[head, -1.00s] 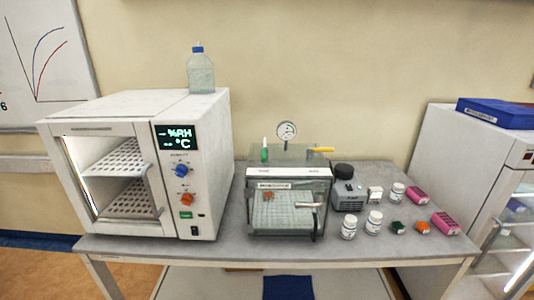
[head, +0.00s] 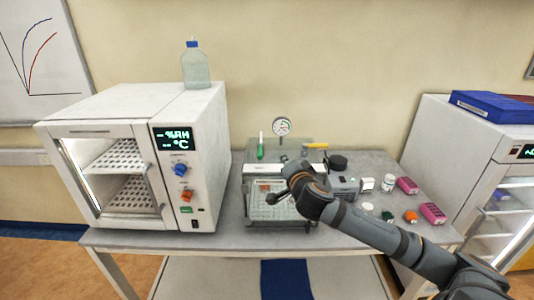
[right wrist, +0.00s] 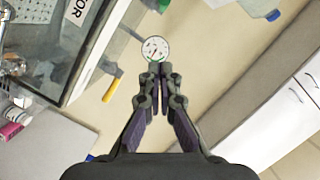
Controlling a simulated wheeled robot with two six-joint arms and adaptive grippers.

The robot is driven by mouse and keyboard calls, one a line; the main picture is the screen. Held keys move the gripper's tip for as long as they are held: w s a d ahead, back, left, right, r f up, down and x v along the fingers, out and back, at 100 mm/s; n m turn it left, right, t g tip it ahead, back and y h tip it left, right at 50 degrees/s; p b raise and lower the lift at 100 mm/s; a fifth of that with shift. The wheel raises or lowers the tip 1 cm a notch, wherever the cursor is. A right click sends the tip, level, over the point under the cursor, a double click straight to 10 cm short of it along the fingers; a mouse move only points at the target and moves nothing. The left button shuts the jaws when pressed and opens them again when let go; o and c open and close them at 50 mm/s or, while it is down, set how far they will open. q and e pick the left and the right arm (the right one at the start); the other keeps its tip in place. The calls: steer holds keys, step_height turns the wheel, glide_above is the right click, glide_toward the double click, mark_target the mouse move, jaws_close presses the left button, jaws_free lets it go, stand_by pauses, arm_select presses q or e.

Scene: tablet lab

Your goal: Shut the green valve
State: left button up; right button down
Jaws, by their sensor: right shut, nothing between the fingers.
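The green valve handle (head: 260,147) stands upright on the back left of the top of the clear-walled chamber (head: 250,206), left of the round gauge (head: 281,127). A small green piece, likely this handle, shows at the top edge of the right wrist view (right wrist: 160,4). My right gripper (head: 292,168) is over the chamber's front top, right of and nearer than the green handle. In the right wrist view its fingertips (right wrist: 161,69) are together and empty, just below the gauge (right wrist: 155,48) in the picture. My left gripper is not in view.
A yellow handle (head: 316,146) lies flat at the back right of the chamber. A white oven (head: 100,115) with a bottle (head: 195,68) on top stands left. A black-capped device (head: 338,162) and small coloured boxes (head: 408,185) are right.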

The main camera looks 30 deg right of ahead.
mark_target(260, 152)
steer(key=p+x, duration=0.1)
steer(key=x, duration=0.2)
steer(key=p+x, duration=0.2)
steer(key=x, duration=0.1)
steer(key=r+p+x, duration=0.1)
steer(key=x, duration=0.2)
steer(key=shift+w+f, duration=0.1)
steer(key=shift+w, duration=0.35)
steer(key=shift+w+a+f+p, duration=0.4)
steer(key=shift+a+f+p, duration=0.1)
steer(key=shift+a+f, duration=0.05)
steer(key=shift+w+a+f+p, duration=0.35)
steer(key=shift+a+f+p, duration=0.15)
steer(key=shift+a+f, duration=0.05)
steer(key=shift+w+a+f, duration=0.1)
steer(key=shift+a+f, duration=0.15)
steer(key=shift+a, duration=0.05)
steer(key=shift+d+f, duration=0.1)
